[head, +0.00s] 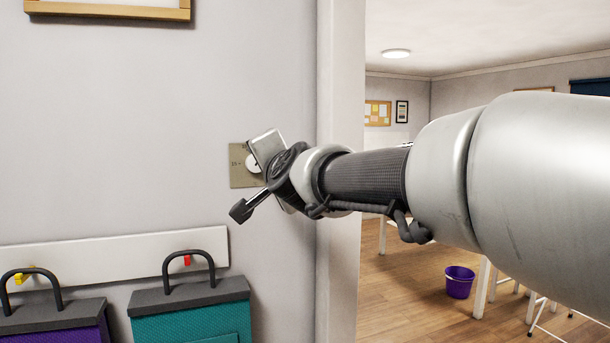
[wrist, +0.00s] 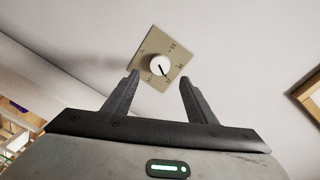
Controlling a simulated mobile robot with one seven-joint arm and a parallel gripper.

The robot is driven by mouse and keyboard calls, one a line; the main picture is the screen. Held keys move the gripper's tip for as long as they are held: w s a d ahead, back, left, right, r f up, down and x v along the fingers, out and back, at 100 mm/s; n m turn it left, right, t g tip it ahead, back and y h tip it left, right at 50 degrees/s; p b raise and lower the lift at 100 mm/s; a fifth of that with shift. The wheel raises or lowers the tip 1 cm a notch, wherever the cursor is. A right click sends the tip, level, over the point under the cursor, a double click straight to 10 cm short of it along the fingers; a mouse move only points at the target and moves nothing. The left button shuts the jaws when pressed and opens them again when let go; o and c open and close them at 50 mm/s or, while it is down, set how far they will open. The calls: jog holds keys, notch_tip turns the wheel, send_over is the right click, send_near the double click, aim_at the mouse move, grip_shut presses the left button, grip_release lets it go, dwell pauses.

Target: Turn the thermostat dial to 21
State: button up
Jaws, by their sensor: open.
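The thermostat is a beige square plate (head: 239,168) on the grey wall, left of the doorway. In the head view my gripper hides much of its white dial (head: 253,162). In the wrist view the plate (wrist: 172,47) looks tilted, and its white round dial (wrist: 160,66) carries a dark pointer line toward the lower right. The numbers around it are too small to read surely. My gripper (wrist: 158,88) is open, its two dark fingers apart and empty. The dial shows between and beyond the fingertips, with no clear contact.
A white door frame (head: 341,200) stands just right of the thermostat. Below, a purple bag (head: 50,325) and a teal bag (head: 190,312) with dark handles hang by a white rail (head: 110,255). A wooden frame (head: 110,8) is above. A purple bucket (head: 459,283) stands in the room beyond.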

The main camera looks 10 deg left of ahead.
jog(key=v, duration=0.5)
jog(key=shift+s+d+b, duration=0.15)
jog(key=shift+b, duration=0.25)
jog(key=s+d+f+n+g+h+p, duration=0.2)
jog(key=s+d+f+g+p, duration=0.1)
jog(key=s+d+f, duration=0.3)
jog(key=s+d+f+n+g+h+p, duration=0.2)
jog(key=s+d+f, duration=0.4)
jog(key=s+d, duration=0.4)
jog(key=s+d+f+n+g+h+p, duration=0.2)
jog(key=s+d+f+g+h+p, duration=0.2)
jog(key=d, duration=1.1)
jog(key=s+f+p, duration=0.2)
jog(key=s, duration=0.1)
jog(key=shift+s+d+f+n, duration=0.25)
jog(key=shift+s+f+n, duration=0.05)
jog(key=shift+s+n, duration=0.1)
